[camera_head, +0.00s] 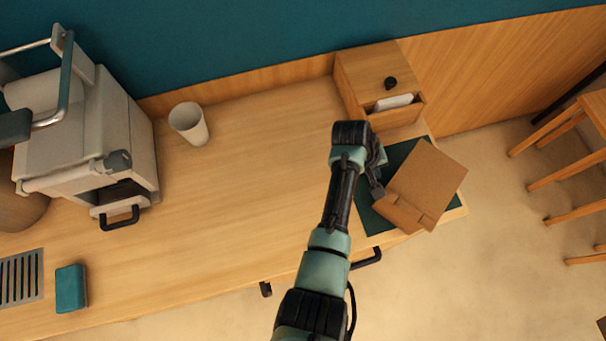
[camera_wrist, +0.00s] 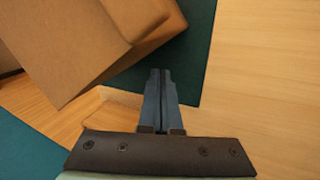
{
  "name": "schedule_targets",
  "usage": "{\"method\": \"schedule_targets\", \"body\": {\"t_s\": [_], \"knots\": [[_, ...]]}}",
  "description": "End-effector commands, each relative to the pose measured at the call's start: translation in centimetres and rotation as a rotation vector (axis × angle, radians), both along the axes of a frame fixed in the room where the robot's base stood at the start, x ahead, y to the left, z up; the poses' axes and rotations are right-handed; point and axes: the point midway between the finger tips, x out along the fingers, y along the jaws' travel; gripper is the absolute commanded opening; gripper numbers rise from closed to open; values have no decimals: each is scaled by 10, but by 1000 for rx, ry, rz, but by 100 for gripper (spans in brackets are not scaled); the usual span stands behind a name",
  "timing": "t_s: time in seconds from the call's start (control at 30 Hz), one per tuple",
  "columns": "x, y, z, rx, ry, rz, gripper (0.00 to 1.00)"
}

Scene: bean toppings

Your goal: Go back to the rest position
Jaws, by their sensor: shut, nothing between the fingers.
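My gripper (camera_head: 376,188) hangs over the right part of the wooden counter (camera_head: 250,190), beside a brown cardboard box (camera_head: 428,182). In the wrist view my gripper (camera_wrist: 160,75) is shut, with its two fingers together and nothing between them. The box also shows in the wrist view (camera_wrist: 70,45), at the upper left, close to the fingertips. I cannot tell whether the fingers touch it. The box sits on a dark green mat (camera_head: 368,217) near the counter's right end.
A wooden drawer box (camera_head: 375,72) with a black knob stands behind the mat. A white cup (camera_head: 189,124) and a pale machine (camera_head: 75,130) are to the left. A teal block (camera_head: 71,288) lies near a grille (camera_head: 20,278). The counter's middle is clear. Wooden stools (camera_head: 565,135) stand right.

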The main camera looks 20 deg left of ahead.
Motion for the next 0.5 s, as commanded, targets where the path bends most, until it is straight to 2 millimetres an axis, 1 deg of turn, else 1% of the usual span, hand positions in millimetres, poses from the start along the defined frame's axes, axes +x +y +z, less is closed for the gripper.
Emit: {"method": "schedule_targets", "body": {"t_s": [0.03, 0.2, 0.5], "knots": [[0, 0, 13, 0, 0, 0, 0], [0, 0, 29, 0, 0, 0, 0], [0, 0, 28, 0, 0, 0, 0]]}}
